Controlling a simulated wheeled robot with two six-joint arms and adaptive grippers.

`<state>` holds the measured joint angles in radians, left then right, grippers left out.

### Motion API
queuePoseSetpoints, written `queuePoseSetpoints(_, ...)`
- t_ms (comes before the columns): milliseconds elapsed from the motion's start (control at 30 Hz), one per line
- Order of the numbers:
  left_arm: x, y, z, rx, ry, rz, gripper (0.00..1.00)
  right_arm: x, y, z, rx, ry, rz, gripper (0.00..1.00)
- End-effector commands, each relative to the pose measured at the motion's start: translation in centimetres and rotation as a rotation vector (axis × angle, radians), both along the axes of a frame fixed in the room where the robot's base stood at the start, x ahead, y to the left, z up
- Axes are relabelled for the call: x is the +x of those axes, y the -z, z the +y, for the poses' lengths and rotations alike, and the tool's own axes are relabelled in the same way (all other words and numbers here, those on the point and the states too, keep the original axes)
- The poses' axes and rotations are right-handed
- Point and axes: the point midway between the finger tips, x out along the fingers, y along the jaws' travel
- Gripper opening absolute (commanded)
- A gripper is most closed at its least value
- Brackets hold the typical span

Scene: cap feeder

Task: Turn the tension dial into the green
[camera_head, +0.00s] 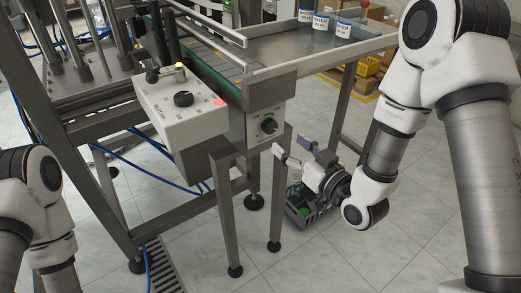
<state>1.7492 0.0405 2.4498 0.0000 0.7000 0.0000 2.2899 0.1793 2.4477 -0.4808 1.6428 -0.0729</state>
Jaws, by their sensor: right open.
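A black dial (269,125) sits on a small pale panel (252,133) on the conveyor frame's front, with a scale around it too small to read. A second black knob (183,99) is on top of a tilted white control box (179,118).
A red button (219,102) and a lit yellowish lamp (180,66) are on the control box. Several white jars (322,22) stand on the conveyor table (310,49). Steel legs stand close by.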

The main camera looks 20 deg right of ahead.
Motion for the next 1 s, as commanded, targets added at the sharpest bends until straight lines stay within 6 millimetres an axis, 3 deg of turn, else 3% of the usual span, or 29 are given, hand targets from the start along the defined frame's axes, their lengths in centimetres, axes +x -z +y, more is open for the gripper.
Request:
queuePoseSetpoints(33, 0.0, 1.1, 0.0, 0.0, 0.001, -0.001, 0.47, 0.1, 0.4, -0.1, 0.002, 0.002, -0.013, 0.66)
queuePoseSetpoints(167, 0.0, 1.0, 0.0, 0.0, 0.001, -0.001, 0.47, 0.7, -0.1, 0.2, -0.001, 0.0, -0.025, 0.66)
queuePoseSetpoints(567, 0.0, 0.4, 0.0, 0.0, 0.001, -0.001, 0.47, 7.0, -0.2, 2.4, -0.001, 0.001, -0.024, 0.66)
queuePoseSetpoints(867, 0.0, 0.5, 0.0, 0.0, 0.001, -0.001, 0.47, 7.6, -0.1, 2.6, 0.001, 0.002, -0.021, 0.66)
queuePoseSetpoints(1000, 0.0, 0.5, 0.0, 0.0, 0.001, -0.001, 0.47, 7.6, -0.1, 2.6, 0.0, 0.002, -0.021, 0.16)
